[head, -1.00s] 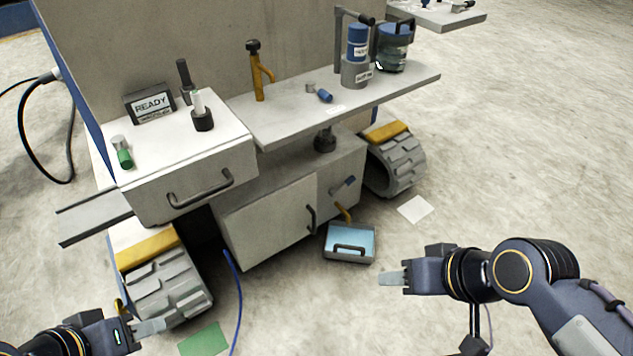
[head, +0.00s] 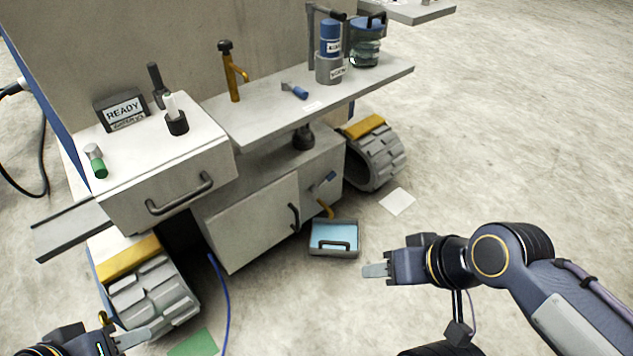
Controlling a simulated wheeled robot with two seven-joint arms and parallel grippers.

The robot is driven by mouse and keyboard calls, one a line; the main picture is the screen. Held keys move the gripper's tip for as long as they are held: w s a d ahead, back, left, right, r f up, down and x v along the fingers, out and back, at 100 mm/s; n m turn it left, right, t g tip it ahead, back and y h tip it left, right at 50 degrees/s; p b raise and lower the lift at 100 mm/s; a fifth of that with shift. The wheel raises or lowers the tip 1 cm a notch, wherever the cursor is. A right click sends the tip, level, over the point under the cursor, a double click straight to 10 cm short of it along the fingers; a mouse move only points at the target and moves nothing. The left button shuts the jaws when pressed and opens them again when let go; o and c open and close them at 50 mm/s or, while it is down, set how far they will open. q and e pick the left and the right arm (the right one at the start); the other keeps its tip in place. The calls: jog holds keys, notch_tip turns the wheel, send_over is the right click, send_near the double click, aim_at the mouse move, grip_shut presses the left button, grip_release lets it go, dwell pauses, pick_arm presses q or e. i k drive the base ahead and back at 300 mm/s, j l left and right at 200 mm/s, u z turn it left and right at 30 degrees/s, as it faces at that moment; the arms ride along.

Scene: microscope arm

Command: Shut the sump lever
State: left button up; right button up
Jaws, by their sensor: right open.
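A grey tray (head: 334,252) with pale blue liquid and a dark handle is on the floor under the spout. My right gripper (head: 376,270) is open and empty, to the right of the tray and below the lever, apart from both. My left gripper (head: 136,337) is at the lower left near a track, far from the lever; its jaw gap is unclear.
A cabinet door handle (head: 294,216) is left of the lever. A shelf (head: 385,80) overhangs above, carrying a blue-capped canister (head: 330,55) and a glass jar (head: 366,45). A track (head: 376,160) stands to the right. A blue hose (head: 222,290) lies at left.

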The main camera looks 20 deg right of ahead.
aim_at(315, 190)
jog(key=i+l, duration=0.45)
jog(key=i+l+u, duration=0.1)
jog(key=i+l, duration=0.35)
jog(key=l, duration=0.2)
